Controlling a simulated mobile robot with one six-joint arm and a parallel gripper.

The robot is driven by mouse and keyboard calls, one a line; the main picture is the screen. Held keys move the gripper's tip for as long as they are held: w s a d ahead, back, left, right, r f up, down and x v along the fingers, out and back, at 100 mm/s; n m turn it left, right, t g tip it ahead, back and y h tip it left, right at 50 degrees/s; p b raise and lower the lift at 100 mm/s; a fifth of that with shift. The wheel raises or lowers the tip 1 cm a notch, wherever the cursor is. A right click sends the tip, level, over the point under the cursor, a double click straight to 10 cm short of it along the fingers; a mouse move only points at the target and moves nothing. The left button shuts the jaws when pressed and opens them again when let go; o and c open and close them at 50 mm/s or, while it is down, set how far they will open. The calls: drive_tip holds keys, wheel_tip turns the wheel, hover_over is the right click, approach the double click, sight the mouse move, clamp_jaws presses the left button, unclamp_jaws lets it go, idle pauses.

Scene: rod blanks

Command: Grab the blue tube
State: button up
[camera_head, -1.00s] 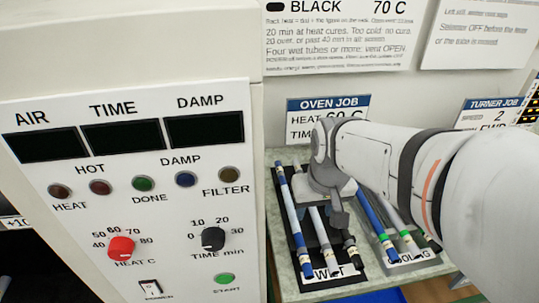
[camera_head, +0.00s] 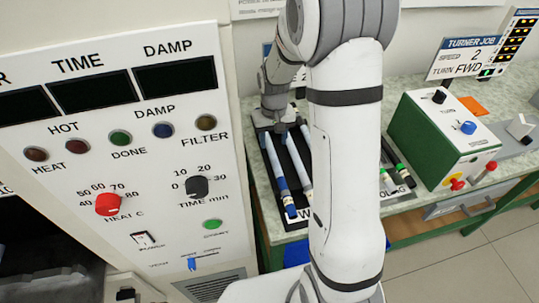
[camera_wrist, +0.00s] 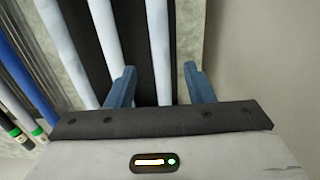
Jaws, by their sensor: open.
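In the head view, a white tube with a blue band at its near end (camera_head: 276,165) lies leftmost in the rack labelled WET. A second white tube (camera_head: 300,162) lies to its right. My gripper (camera_head: 278,127) is open and low over the far end of this rack. In the wrist view, my gripper (camera_wrist: 160,86) has its fingers apart, with the outermost white tube (camera_wrist: 158,45) between them in the picture; contact cannot be told. A fully blue tube (camera_wrist: 27,68) lies farther left there; in the head view my arm hides it.
The oven panel (camera_head: 120,150) stands close on the left. The rack on the right, partly behind my arm, holds tubes with green bands (camera_head: 388,180). A green and white turner box (camera_head: 440,140) stands farther right. A wall (camera_wrist: 265,60) is near on the wrist view's right.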

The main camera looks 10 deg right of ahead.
sight(273, 154)
wheel_tip(273, 154, down, 6)
drive_tip(key=shift+p, duration=0.5)
drive_tip(key=shift+c, duration=0.5)
clamp_jaws()
